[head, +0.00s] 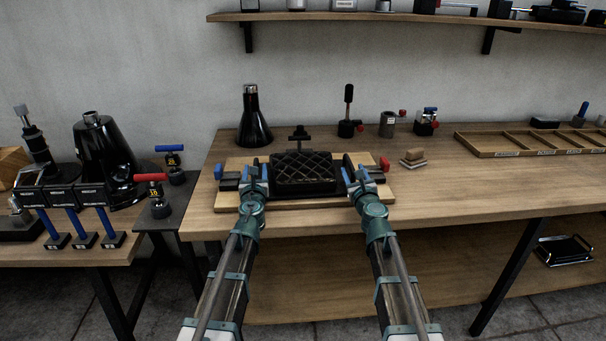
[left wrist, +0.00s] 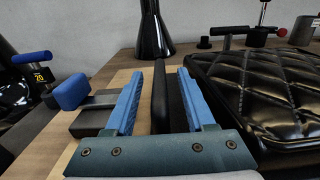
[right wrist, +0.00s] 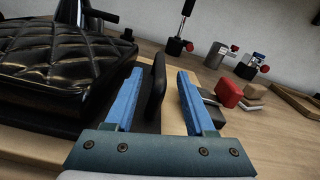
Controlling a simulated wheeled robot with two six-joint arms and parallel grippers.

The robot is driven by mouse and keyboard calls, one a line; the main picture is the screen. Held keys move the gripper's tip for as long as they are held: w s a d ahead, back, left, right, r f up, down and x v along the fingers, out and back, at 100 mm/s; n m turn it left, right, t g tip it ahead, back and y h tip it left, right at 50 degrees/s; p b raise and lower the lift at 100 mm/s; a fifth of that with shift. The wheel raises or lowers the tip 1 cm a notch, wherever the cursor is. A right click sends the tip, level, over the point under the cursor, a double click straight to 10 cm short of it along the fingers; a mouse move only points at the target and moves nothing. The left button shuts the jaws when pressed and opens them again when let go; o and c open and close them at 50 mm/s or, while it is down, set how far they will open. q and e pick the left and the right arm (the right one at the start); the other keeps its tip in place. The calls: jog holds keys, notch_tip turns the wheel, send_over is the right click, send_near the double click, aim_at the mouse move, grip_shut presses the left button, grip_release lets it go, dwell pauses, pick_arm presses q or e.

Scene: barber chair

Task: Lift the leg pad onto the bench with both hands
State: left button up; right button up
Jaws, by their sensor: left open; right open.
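The leg pad (head: 305,170) is a black, diamond-quilted cushion lying on a pale wooden board (head: 240,203) on the bench (head: 440,205). My left gripper (head: 256,172) is at its left side. In the left wrist view, its blue jaws are open on either side of an upright black handle (left wrist: 159,95), with the pad (left wrist: 260,85) to the right. My right gripper (head: 360,172) is at the right side. In the right wrist view, its jaws are open with another upright black handle (right wrist: 154,85) between them, nearer the left jaw. Contact cannot be told.
A clamp with a blue knob (left wrist: 72,92) is left of the left gripper; one with a red knob (right wrist: 229,93) is right of the right gripper. A black flask (head: 254,120) stands behind. A divided wooden tray (head: 490,153) lies far right. The bench's right front is clear.

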pick_arm(q)
jog(key=shift+w+a, duration=0.1)
jog(key=shift+w, duration=0.75)
pick_arm(e)
jog(key=shift+w+a, duration=0.1)
jog(key=shift+w, duration=0.75)
pick_arm(q)
grip_shut()
pick_arm(e)
grip_shut()
pick_arm(q)
jog(key=shift+a, duration=0.1)
